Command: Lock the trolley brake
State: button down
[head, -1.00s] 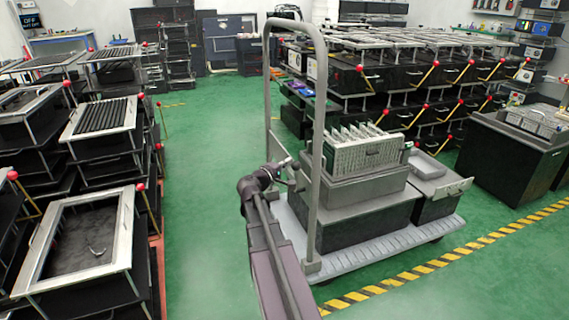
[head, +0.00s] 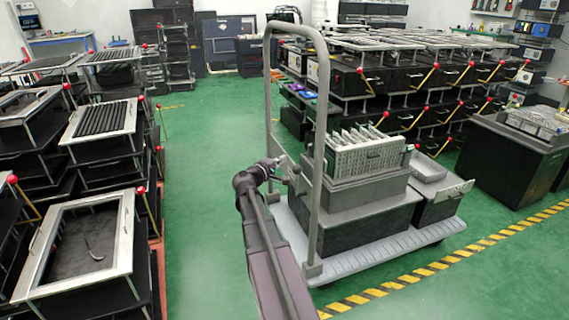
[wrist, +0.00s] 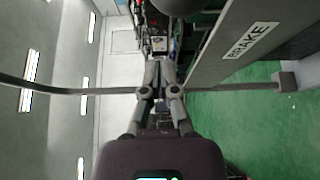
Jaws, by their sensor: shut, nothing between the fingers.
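The grey trolley (head: 375,246) stands right of centre in the head view, with a tall hoop handle (head: 318,130) at its left end. My gripper (head: 278,163) is beside the handle, between its two posts in the picture. In the wrist view my gripper (wrist: 160,72) is shut and empty. A grey panel (wrist: 215,62) with a white BRAKE label (wrist: 250,40) slants to the right of the fingers. A dark rounded part (wrist: 200,4) is cut off at the top edge; I cannot tell whether it is the brake lever. Contact is not clear.
The trolley carries grey boxes (head: 350,205) and a ribbed rack (head: 365,158). A handle post (wrist: 230,88) crosses the wrist view. Racks with red-knobbed levers stand left and behind. Green floor (head: 205,200) is free left of the trolley.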

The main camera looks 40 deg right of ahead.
jog(key=s+a+f, duration=0.1)
jog(key=a, duration=0.8)
jog(key=shift+s+a+b, duration=0.35)
jog(key=shift+a+b, duration=0.05)
jog(key=shift+b, duration=0.05)
jog(key=s+a+f+m+g+y+p, duration=0.1)
jog(key=s+a+f+y+p, duration=0.1)
jog(key=a+f+y, duration=0.5)
jog(key=s+a+f+m+y+p, duration=0.1)
jog(key=s+a+f+y, duration=0.25)
jog(key=a, duration=0.75)
jog(key=s+a+f+g+y+p, duration=0.1)
jog(key=s+a+y, duration=0.25)
jog(key=a, duration=0.55)
jog(key=s+a+f+g+y+p, duration=0.15)
jog(key=a+y, duration=0.25)
jog(key=a, duration=0.6)
notch_tip(320, 180, up, 38)
jog(key=p, duration=3.7)
jog(key=shift+s+d+f+t+p, duration=0.15)
jog(key=shift+d+t+p, duration=0.2)
jog(key=shift+d, duration=0.05)
